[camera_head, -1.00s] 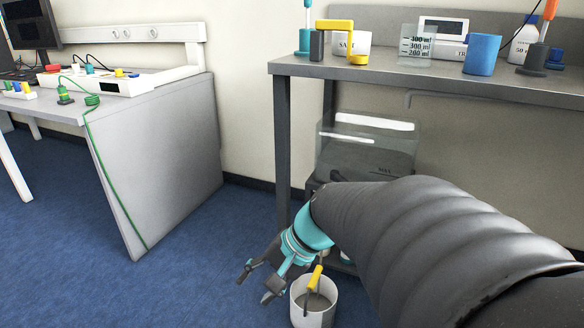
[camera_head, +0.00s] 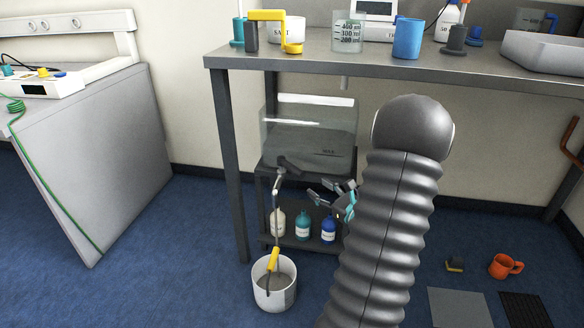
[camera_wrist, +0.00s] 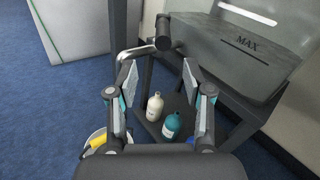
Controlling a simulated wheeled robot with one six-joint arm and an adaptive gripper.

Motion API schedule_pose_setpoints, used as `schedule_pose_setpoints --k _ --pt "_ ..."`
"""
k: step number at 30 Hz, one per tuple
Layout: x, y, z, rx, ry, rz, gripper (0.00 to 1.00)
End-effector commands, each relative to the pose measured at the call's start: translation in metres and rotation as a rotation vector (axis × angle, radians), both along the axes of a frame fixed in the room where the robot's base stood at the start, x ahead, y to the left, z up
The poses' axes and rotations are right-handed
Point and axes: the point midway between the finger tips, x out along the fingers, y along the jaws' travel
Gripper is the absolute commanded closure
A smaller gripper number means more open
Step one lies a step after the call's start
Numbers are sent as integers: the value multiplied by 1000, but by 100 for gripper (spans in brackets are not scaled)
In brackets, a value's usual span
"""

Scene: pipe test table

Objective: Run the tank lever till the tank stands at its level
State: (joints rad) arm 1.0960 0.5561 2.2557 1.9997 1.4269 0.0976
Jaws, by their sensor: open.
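The clear tank (camera_head: 335,115) stands on a rack under the bench. It holds grey liquid and bears a MAX mark, also seen in the wrist view (camera_wrist: 247,42). I cannot tell the exact level against the mark. A dark tap lever (camera_head: 290,166) sits at the tank's lower front left; its dark end shows in the wrist view (camera_wrist: 163,32). A metal spout (camera_head: 277,186) hangs below it, above a white bucket (camera_head: 274,298). My gripper (camera_head: 316,190) is open and empty, to the right of the spout and below the lever. In the wrist view the lever end lies beyond the fingertips (camera_wrist: 160,66).
A yellow-handled tool (camera_head: 273,260) leans in the bucket. Several bottles (camera_head: 302,227) stand on the rack's lower shelf. The bench top (camera_head: 330,62) overhangs the tank, with its leg (camera_head: 232,165) at left. An orange mug (camera_head: 504,267) is on the floor at right. Floor at left is clear.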

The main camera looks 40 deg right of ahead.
Motion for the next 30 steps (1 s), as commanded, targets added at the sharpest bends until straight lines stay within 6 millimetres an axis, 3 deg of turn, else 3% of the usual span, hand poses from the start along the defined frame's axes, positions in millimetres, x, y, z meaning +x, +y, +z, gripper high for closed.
schedule_pose_setpoints --k 5,21,30 --pt "12 -4 -1 6 -4 -14 49" --pt "107 -2 -1 5 -3 -11 49" --pt "134 -3 -1 5 -2 -13 49"
